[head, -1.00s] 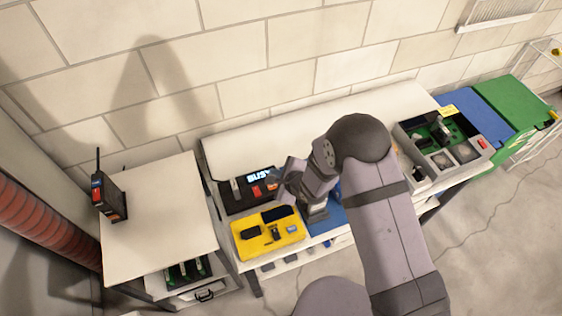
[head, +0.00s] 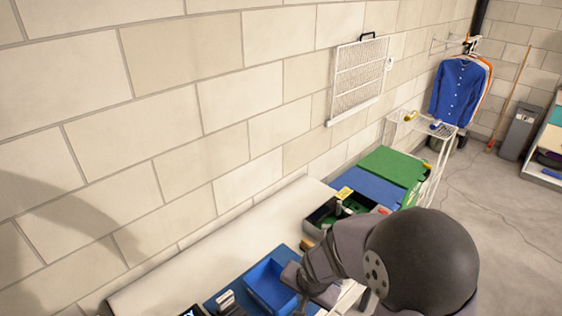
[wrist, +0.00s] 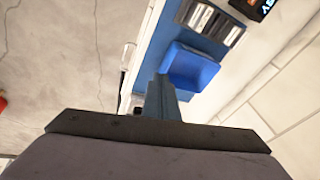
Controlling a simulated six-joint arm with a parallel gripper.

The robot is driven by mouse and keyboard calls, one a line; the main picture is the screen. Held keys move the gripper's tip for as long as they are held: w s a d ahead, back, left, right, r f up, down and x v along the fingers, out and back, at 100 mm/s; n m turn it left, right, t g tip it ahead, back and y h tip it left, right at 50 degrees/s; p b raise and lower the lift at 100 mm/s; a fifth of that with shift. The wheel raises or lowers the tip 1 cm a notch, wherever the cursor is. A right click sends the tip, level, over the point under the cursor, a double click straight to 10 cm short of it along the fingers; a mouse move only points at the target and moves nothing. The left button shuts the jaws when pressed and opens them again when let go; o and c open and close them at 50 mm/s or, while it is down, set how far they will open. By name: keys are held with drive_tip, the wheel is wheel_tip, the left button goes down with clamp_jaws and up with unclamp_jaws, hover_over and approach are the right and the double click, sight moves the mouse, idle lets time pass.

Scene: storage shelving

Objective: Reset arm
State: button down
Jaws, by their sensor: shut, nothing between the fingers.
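My gripper shows in the wrist view (wrist: 163,80), where its narrow fingers are together with nothing seen between them. In that view it points toward a blue bin (wrist: 190,68) on a blue mat. In the head view my arm reaches in from the lower right. Its wrist end is over the bench beside the same blue bin (head: 268,288), and the fingertips are hard to make out there.
The white bench (head: 205,250) runs along the block wall. A dark tray of parts (head: 325,215) sits farther along it. Blue and green panels (head: 395,165), a wire rack and a blue shirt (head: 458,90) are beyond. Open floor (head: 500,220) lies at right.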

drive_tip(key=s+d+r+n+g, duration=0.1)
drive_tip(key=s+d+r+n, duration=0.1)
drive_tip(key=s, duration=0.5)
drive_tip(key=s+d+r+n+g, duration=0.2)
drive_tip(key=s+d+n, duration=0.2)
drive_tip(key=s+d, duration=0.3)
drive_tip(key=shift+s+d+r+g+h+b, duration=0.15)
drive_tip(key=shift+s+r+g+h+b, duration=0.15)
drive_tip(key=shift+s, duration=0.05)
